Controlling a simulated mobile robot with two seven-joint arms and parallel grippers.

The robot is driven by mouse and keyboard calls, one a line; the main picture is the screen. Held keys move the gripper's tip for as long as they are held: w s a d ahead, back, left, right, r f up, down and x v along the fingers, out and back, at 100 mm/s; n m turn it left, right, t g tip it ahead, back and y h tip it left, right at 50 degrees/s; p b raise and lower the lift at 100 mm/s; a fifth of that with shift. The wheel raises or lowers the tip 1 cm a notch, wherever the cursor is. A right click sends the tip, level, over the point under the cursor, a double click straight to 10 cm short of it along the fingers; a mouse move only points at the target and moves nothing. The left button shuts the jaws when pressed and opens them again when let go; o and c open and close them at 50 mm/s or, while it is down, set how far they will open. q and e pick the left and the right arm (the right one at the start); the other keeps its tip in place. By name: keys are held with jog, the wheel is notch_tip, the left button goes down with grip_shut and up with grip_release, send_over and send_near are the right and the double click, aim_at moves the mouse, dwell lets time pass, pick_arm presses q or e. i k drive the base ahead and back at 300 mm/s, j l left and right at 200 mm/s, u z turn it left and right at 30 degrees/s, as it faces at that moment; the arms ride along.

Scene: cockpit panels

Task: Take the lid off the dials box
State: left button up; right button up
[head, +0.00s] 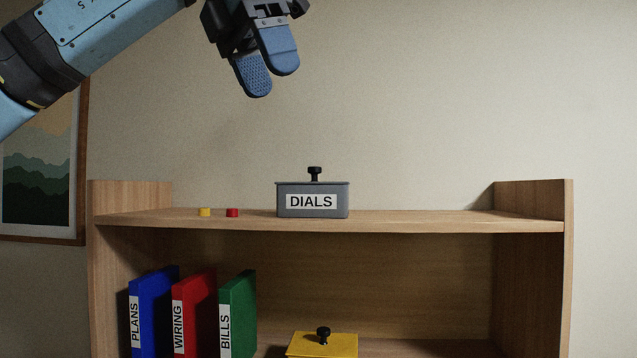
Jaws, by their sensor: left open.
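The dials box (311,211) is a grey box with a white DIALS label, standing on the top shelf in the head view. Its grey lid (290,184) is on it, with a black knob (315,173) on top. My left gripper (270,82) comes in from the upper left, with blue finger pads pointing down. It is open and empty, in the air well above the box and a little left of the knob. It touches nothing. My right gripper does not show.
A small yellow piece (205,212) and a small red piece (232,213) lie left of the box on the wooden shelf (430,222). Upright blue, red and green binders (237,315) and a yellow box (322,345) with a black knob are below. The top shelf right of the box is clear.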

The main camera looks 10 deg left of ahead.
aim_at(313, 171)
jog(key=i, duration=1.1)
